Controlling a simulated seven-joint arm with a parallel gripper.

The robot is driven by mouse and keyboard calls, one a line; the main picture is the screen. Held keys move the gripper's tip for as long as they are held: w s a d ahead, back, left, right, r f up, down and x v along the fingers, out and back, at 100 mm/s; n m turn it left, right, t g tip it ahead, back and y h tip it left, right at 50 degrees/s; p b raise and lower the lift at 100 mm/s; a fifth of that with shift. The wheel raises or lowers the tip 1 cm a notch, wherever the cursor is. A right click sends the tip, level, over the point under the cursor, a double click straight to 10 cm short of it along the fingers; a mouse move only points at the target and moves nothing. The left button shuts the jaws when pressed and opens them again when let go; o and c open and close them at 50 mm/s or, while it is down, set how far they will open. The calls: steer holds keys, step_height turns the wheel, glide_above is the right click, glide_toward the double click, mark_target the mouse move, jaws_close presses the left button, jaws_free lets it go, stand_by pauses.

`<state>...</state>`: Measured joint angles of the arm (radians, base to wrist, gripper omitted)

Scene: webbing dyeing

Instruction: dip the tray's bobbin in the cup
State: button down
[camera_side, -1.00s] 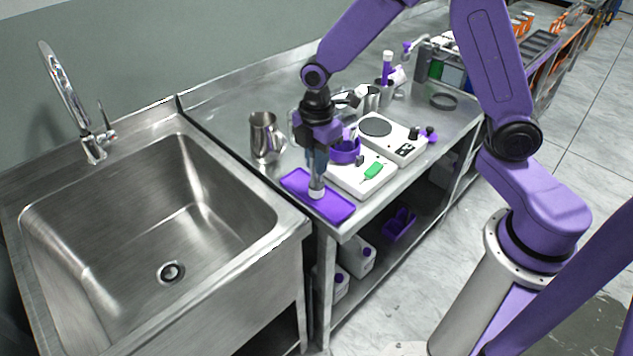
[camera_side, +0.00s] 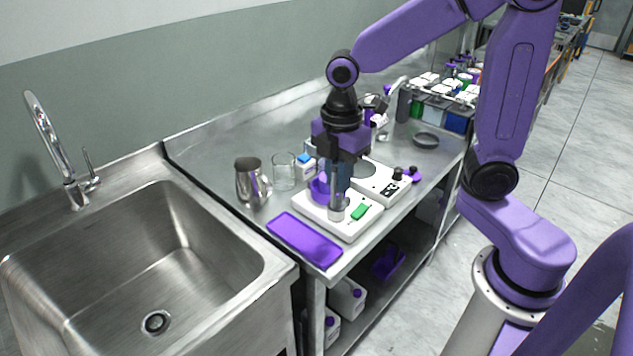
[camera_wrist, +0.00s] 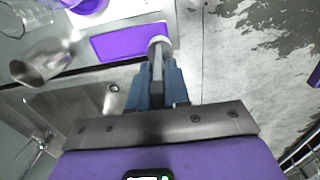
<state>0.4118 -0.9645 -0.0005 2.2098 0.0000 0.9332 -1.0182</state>
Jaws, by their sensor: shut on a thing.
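My gripper (camera_side: 339,193) is shut on a small pale cylindrical bobbin (camera_side: 336,211), gripped at its upper end and pointing down. In the wrist view, the bobbin (camera_wrist: 158,41) shows just beyond the fingertips (camera_wrist: 157,70). In the side view it appears in front of a white scale; its height is hard to tell. The purple tray (camera_side: 303,240) lies empty at the bench's near corner, left of the gripper. A purple cup (camera_side: 318,188) stands on the scale, just behind and left of the fingers and partly hidden by them. The bobbin is outside this cup.
The white scale (camera_side: 325,221) has a green display. A metal pitcher (camera_side: 250,182) and a glass beaker (camera_side: 284,172) stand left of it. A white hotplate (camera_side: 382,186) is behind right. A sink (camera_side: 140,265) lies left; the bench's front edge is close.

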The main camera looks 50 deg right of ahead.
steer(key=s+d+r, duration=0.1)
steer(key=s+r, duration=0.2)
steer(key=s, duration=0.2)
steer(key=w+d+r+t, duration=0.1)
steer(key=w+d+r, duration=0.1)
steer(key=w+d, duration=0.4)
steer(key=w+d+r+t, duration=0.1)
steer(key=w+d+r, duration=0.25)
steer(key=w, duration=0.55)
step_height(320, 180, down, 14)
steer(key=shift+s+d, duration=0.25)
stand_by(0.8)
stand_by(2.7)
step_height(320, 180, up, 10)
steer(key=s, duration=0.1)
steer(key=shift+s+f, duration=0.15)
steer(key=shift+f, duration=0.1)
stand_by(0.9)
